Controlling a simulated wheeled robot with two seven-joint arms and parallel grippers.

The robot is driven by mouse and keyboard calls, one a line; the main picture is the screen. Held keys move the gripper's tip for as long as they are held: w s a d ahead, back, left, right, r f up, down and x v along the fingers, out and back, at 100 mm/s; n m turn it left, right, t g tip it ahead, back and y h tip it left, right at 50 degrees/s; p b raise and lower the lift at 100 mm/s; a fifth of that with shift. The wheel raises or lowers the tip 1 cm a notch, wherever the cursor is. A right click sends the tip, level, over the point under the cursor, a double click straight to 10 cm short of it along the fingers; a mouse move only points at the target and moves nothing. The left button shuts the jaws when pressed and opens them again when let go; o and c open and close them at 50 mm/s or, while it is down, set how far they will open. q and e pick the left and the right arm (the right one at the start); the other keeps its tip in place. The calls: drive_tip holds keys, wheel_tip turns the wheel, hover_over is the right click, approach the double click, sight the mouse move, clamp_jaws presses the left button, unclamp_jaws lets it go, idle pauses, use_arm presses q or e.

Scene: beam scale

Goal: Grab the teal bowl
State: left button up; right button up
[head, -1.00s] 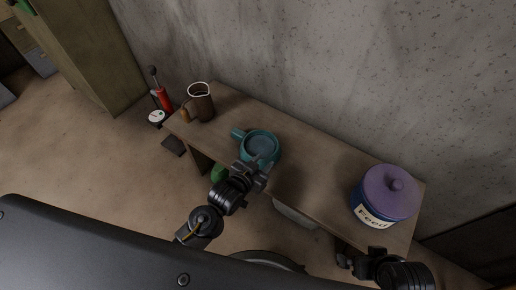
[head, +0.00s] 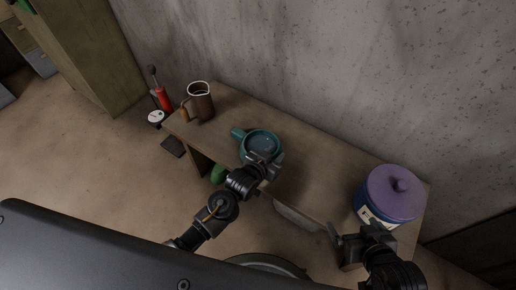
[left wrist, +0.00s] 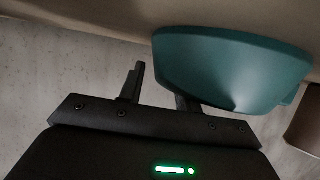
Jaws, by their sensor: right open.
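The teal bowl (head: 243,148) stands upright on the wooden bench, its handle (head: 237,133) pointing left toward the pitcher. In the left wrist view the bowl (left wrist: 230,72) fills the upper right. One finger of the left gripper (left wrist: 160,90) is clear of the bowl and the other is partly hidden behind its wall. The fingers are apart and the jaws look open; contact with the wall cannot be told. My right gripper (head: 355,232) is open and empty, near the front of the feed jar.
A blue feed jar with a purple lid (head: 395,190) stands at the bench's right end. A brown pitcher (head: 200,103) stands at its left end. The wooden bench (head: 315,165) is bare between bowl and jar. A concrete wall (head: 330,70) rises behind it.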

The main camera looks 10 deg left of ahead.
use_arm(q)
clamp_jaws()
drive_tip(key=shift+r, duration=0.1)
idle(0.3)
